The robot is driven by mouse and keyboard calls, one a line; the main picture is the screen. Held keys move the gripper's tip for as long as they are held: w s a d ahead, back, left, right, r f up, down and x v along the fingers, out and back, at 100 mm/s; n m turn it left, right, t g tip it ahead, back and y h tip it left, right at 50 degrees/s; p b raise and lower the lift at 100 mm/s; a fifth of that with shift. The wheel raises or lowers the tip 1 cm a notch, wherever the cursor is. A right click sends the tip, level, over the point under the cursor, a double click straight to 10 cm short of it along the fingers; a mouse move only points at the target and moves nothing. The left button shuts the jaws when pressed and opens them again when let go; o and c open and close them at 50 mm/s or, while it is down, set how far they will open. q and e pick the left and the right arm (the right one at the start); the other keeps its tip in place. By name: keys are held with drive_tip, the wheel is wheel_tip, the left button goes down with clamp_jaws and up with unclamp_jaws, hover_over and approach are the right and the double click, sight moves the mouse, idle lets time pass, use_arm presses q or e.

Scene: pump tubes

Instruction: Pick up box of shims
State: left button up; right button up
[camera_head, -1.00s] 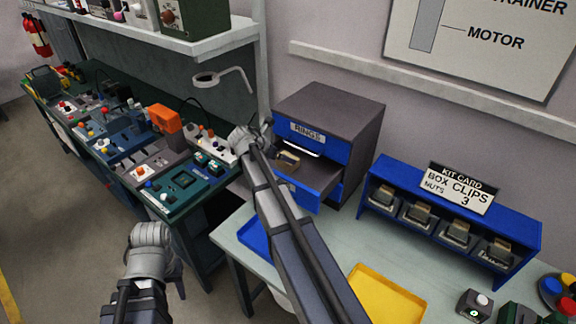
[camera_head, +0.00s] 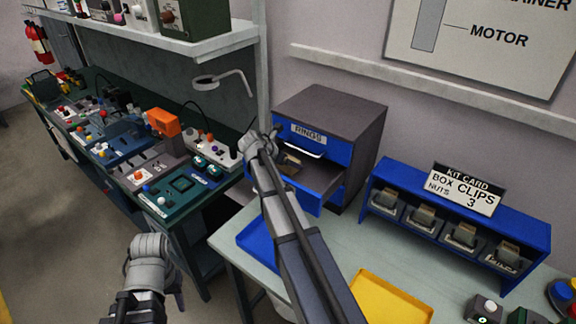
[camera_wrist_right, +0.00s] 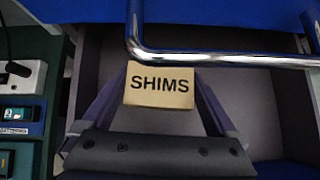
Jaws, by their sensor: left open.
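The tan box of shims, labelled "SHIMS" (camera_wrist_right: 160,85), lies in an open grey drawer (camera_wrist_right: 245,95). In the head view the box (camera_head: 291,163) is partly hidden by my right arm. My right gripper (camera_head: 262,143) is at the drawer's left side. In the right wrist view its two fingers (camera_wrist_right: 160,75) stand apart, one on each side of the box; I cannot tell if they touch it. My left gripper (camera_head: 150,246) is low at the front left, away from the box, its fingertips hard to make out.
A silver handle (camera_wrist_right: 220,58) of the drawer above crosses over the box's upper edge. The cabinet (camera_head: 330,110) bears a "RINGS" label. A blue rack (camera_head: 455,215) of bins stands right, a yellow tray (camera_head: 390,298) in front. A green workbench (camera_head: 150,175) is left.

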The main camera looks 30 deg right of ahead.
drive_tip(key=c, duration=0.7)
drive_tip(key=shift+r, duration=0.2)
drive_tip(key=shift+r+p, duration=0.45)
drive_tip(key=shift+p, duration=0.15)
drive_tip(key=shift+a, duration=0.2)
drive_tip(key=a, duration=0.2)
drive_tip(key=s+a, duration=0.1)
drive_tip(key=a, duration=0.1)
drive_tip(key=shift+s, duration=0.2)
drive_tip(key=r+p, duration=1.3)
drive_tip(key=p, duration=0.1)
drive_tip(key=shift+w+d+r, duration=0.1)
drive_tip(key=shift+d+r, duration=0.2)
drive_tip(key=shift+r, duration=0.1)
